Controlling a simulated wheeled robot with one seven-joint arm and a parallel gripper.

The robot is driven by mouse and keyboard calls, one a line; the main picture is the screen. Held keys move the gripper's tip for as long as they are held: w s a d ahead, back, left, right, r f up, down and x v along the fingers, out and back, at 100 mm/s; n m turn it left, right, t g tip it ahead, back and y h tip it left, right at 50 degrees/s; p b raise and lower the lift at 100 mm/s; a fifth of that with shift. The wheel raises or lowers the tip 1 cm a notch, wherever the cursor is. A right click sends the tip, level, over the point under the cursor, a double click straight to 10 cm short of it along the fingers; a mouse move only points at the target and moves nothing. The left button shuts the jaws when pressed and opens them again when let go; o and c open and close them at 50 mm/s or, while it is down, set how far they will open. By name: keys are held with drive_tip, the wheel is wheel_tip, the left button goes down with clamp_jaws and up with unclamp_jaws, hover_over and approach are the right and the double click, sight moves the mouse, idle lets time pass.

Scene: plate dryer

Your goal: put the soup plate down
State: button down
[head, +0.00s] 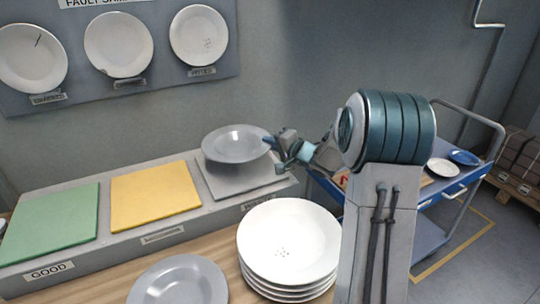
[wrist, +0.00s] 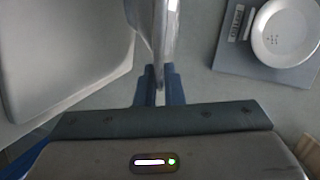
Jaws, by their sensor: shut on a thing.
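The grey soup plate (head: 235,144) is roughly level over the far part of a grey mat (head: 250,180), at the right end of the raised shelf. My gripper (head: 271,143) is shut on the plate's right rim. In the wrist view the plate (wrist: 161,30) shows edge-on between the two blue fingertips (wrist: 160,84). The grey mat also shows at the left of the wrist view (wrist: 50,60). The plate seems to be just above the mat, but I cannot tell whether it touches.
A yellow mat (head: 155,195) and a green mat (head: 52,226) lie bare to the left. A stack of white plates (head: 289,240) and a grey plate (head: 180,283) are on the table in front. A blue cart (head: 425,205) stands at right. Sample plates hang on a wall board (head: 150,75).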

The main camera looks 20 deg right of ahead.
drive_tip(key=shift+w+f, duration=0.1)
drive_tip(key=shift+f, duration=1.9)
drive_tip(key=c, duration=1.5)
unclamp_jaws()
drive_tip(key=shift+c, duration=0.2)
